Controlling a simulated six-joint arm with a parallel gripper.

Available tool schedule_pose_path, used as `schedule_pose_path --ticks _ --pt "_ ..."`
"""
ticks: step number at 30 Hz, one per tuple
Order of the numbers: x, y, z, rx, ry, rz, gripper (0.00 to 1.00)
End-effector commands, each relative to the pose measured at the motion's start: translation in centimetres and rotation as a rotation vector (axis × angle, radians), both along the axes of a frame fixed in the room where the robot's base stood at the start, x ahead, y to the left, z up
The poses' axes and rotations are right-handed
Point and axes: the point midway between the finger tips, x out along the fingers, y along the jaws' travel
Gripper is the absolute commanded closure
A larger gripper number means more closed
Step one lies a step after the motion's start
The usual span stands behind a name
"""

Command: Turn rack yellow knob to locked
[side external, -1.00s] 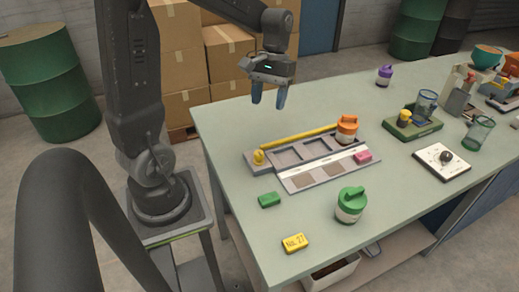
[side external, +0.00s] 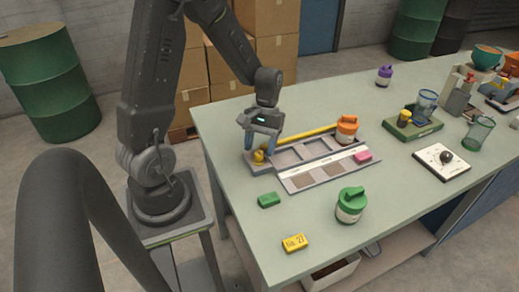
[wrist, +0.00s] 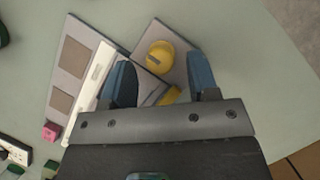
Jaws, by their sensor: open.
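The grey rack (side external: 285,177) lies on the table with a row of square recesses and a pale labelled strip. Its yellow knob (side external: 259,155) sits at the rack's left end, and a yellow bar (side external: 305,134) runs along the back edge. I cannot tell whether a finger touches the knob.
An orange-lidded jar (side external: 347,129) stands at the rack's right end, by a pink block (side external: 363,156). A green block (side external: 269,200), a yellow tag (side external: 295,243) and a green-lidded jar (side external: 351,204) lie in front. A green tray (side external: 412,124) stands to the right.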

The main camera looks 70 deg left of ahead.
Motion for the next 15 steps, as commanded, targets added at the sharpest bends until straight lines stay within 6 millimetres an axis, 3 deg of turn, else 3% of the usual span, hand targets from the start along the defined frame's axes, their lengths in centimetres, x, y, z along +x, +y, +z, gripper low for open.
schedule_pose_path --ticks 4,13,15 --pt "-0.35 -0.34 -1.02 -0.001 0.002 -0.001 0.45" --pt "-0.38 -0.39 -1.23 0.0 0.0 -0.001 0.45" --pt "-0.37 -0.39 -1.22 0.0 0.0 -0.001 0.5"
